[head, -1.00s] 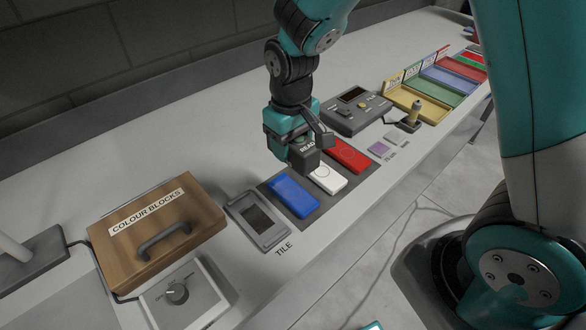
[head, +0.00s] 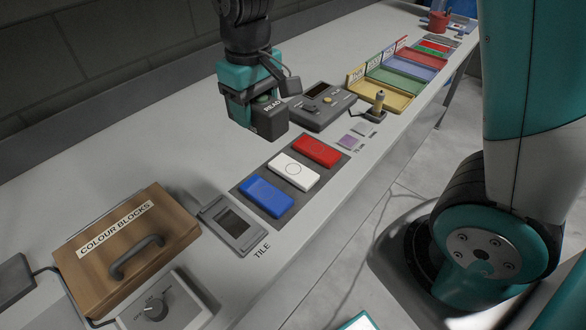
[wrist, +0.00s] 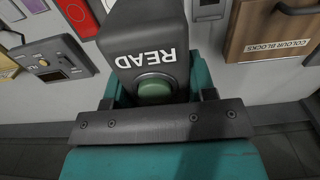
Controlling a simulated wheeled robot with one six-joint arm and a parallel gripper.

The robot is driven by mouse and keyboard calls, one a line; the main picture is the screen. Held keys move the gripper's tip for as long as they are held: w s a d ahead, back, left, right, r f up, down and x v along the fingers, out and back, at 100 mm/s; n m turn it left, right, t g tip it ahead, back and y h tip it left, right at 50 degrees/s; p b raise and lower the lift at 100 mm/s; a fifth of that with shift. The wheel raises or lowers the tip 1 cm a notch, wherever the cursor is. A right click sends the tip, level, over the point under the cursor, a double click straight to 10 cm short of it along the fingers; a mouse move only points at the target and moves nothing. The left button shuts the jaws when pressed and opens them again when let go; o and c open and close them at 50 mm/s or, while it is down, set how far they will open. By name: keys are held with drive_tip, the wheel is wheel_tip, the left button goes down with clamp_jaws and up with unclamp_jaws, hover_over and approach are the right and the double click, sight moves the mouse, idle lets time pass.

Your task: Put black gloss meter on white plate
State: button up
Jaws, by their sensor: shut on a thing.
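The black gloss meter (head: 268,117) is a dark block with a READ label and a round green button. My gripper (head: 250,98) is shut on it and holds it in the air above the bench, behind the coloured plates. In the wrist view the meter (wrist: 146,45) sticks out between the jaws, with its green button close to them. The white plate (head: 293,171) has a thin circle on its face. It lies between the blue plate (head: 267,196) and the red plate (head: 316,151) on a dark mat (head: 243,188). The meter is clear of the white plate.
A grey device with a screen (head: 232,224) stands left of the mat, near the wooden COLOUR BLOCKS box (head: 130,240). A dark control box (head: 318,107) stands behind and right, close to the meter. Coloured trays (head: 380,95) line the bench farther right. The bench behind the mat is clear.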

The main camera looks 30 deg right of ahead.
idle(0.3)
drive_tip(key=shift+w+d+f+p, duration=0.2)
drive_tip(key=shift+d+p, duration=0.15)
drive_tip(key=shift+p, duration=0.05)
drive_tip(key=p, duration=0.5)
approach(293, 168)
wheel_tip(293, 168, down, 5)
drive_tip(key=b, duration=0.8)
drive_tip(key=shift+a, duration=0.1)
drive_tip(key=shift+f+b, duration=0.5)
drive_tip(key=shift+f, duration=0.15)
drive_tip(key=o, duration=1.4)
wheel_tip(293, 168, up, 18)
drive_tip(key=shift+f+b, duration=0.25)
drive_tip(key=shift+b, duration=0.05)
